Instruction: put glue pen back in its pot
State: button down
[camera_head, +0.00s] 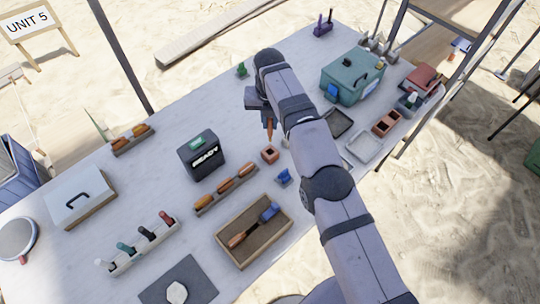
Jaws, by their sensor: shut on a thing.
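My gripper (266,117) is in the upper middle of the head view, pointing down and shut on a thin orange-brown pen, the glue pen (269,128). The pen hangs roughly upright, its upper part hidden by the gripper.
A black box marked READY (202,155) stands left of the pot. A rack of orange-handled tools (227,190) and a wooden tray (254,232) lie nearer. A blue holder (284,177) is close to the pot. A green case (352,75) stands right, beyond my arm.

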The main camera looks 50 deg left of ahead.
aim_at(270, 132)
jog(key=shift+f+b, duration=2.65)
jog(key=shift+b, duration=0.05)
jog(key=shift+f, duration=0.25)
jog(key=shift+f+p, duration=0.4)
jog(key=shift+f, duration=1.7)
jog(key=shift+f, duration=0.15)
jog(key=c, duration=1.7)
grip_release()
jog(key=shift+c, duration=0.2)
jog(key=r, duration=0.4)
jog(key=s+d+r+b, duration=0.1)
jog(key=r, duration=0.7)
jog(key=shift+s+d+r, duration=0.15)
